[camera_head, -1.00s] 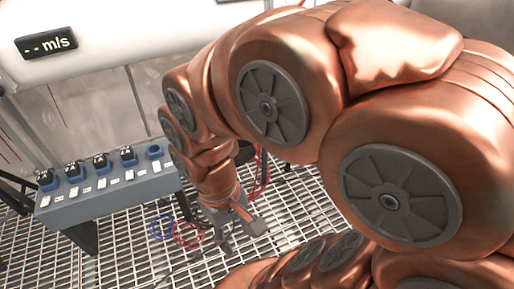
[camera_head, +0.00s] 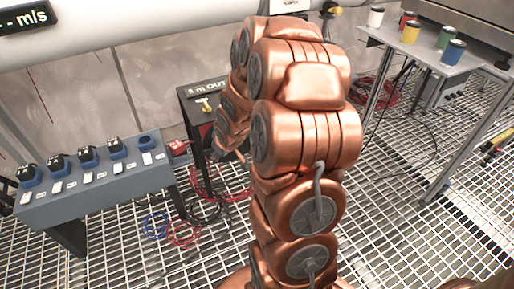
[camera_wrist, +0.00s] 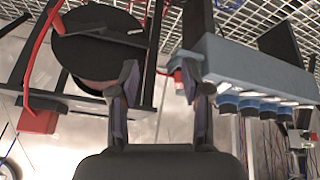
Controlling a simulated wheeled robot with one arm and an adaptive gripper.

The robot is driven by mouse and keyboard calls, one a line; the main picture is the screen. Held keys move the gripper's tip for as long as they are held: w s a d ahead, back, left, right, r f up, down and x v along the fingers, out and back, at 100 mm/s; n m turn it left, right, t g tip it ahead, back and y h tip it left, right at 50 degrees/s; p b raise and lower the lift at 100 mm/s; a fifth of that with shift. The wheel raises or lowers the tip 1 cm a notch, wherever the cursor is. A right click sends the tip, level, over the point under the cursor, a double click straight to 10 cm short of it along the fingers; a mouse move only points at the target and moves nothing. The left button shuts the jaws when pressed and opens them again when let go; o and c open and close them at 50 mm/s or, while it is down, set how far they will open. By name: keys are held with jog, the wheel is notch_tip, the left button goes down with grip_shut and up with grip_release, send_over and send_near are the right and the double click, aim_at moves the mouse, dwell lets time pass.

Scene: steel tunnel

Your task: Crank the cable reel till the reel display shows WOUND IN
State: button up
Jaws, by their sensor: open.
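The reel display (camera_head: 208,88) reads "3 m OUT" and tops a dark stand (camera_head: 190,108) left of my arm in the head view. A small yellow part shows on the stand below it. In the wrist view a round black drum (camera_wrist: 92,38), seemingly the cable reel, sits upper left with red cable beside it. I cannot clearly make out the crank handle. My gripper (camera_wrist: 163,78) is open and empty, with the drum to the left of its fingers. In the head view my arm hides much of the reel.
A blue-grey bench (camera_head: 95,187) with several blue sockets stands left; it also shows in the wrist view (camera_wrist: 245,68). A table with coloured cups (camera_head: 425,52) stands right. Loose red and blue cables lie on the grating floor. A red box (camera_head: 178,147) is near the stand.

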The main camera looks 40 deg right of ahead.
jog(key=w+d+f+m+t+h+b, duration=0.15)
jog(key=d+f+t+b, duration=0.25)
jog(key=d+f, duration=0.4)
jog(key=w+d+f+m+t+b, duration=0.1)
jog(key=w+d+f+t+b, duration=0.25)
jog(key=d+f, duration=0.4)
jog(key=s+d+f+m+t+h+b, duration=0.1)
jog(key=s+d+m+t+h+b, duration=0.1)
jog(key=s+d+m+t+h, duration=0.25)
jog(key=shift+w+d+f+n+g+y+b, duration=0.1)
jog(key=shift+w+d+n+y+b, duration=0.25)
jog(key=shift+w+d, duration=0.55)
jog(key=shift+w+d+n+g+y+b, duration=0.1)
jog(key=shift+w+d+n+b, duration=0.3)
jog(key=shift+w, duration=1)
jog(key=shift+w+d+f+n+g+y+b, duration=0.1)
jog(key=shift+w+d+n+y+b, duration=0.15)
jog(key=shift+w+d+b, duration=0.65)
jog(key=shift+w+a+p, duration=0.2)
jog(key=shift+w+p, duration=0.1)
jog(key=shift+c, duration=0.3)
grip_shut()
